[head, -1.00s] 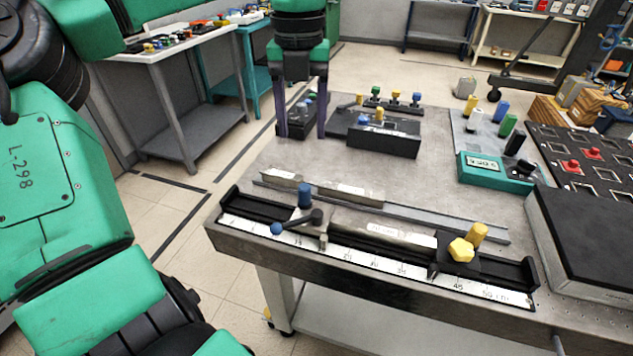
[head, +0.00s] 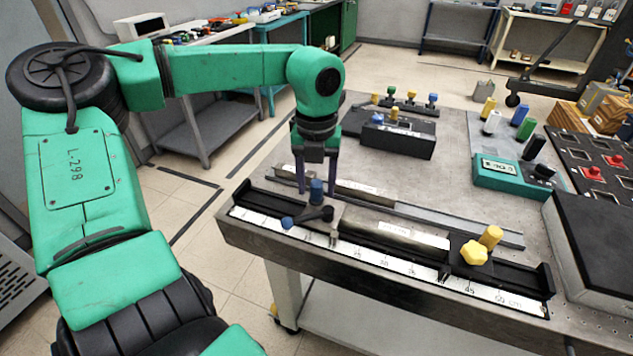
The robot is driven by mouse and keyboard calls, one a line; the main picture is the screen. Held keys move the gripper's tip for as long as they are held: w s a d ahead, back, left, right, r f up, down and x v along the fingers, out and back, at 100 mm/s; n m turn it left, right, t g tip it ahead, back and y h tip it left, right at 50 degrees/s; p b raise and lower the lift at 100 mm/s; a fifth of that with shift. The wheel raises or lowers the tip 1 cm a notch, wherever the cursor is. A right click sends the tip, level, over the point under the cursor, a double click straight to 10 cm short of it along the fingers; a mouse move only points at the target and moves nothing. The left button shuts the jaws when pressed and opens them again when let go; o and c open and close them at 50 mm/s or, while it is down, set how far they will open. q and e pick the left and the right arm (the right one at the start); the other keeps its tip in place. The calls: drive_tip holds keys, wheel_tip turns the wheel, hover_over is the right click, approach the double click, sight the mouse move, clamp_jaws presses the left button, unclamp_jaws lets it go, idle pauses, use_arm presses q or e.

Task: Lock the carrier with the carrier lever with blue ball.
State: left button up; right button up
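The carrier (head: 316,222) sits near the left end of the black rail with a white scale (head: 375,259). It has an upright blue knob (head: 316,190) and a dark lever (head: 308,216) ending in a blue ball (head: 287,222). The lever points left, toward the rail's front side. My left gripper (head: 316,190) points down with its two dark fingers apart, one on each side of the blue knob in the picture. It looks open and empty. Whether the fingers are around the knob or behind it is hard to tell. My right gripper is out of view.
A metal cylinder (head: 395,232) lies along the rail, right of the carrier. A second carrier with yellow knobs (head: 474,253) stands near the right end. A teal display box (head: 510,176), coloured pegs and a black block (head: 396,140) stand farther back. The bench's middle is mostly clear.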

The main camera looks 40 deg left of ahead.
use_arm(q)
clamp_jaws()
idle(1.2)
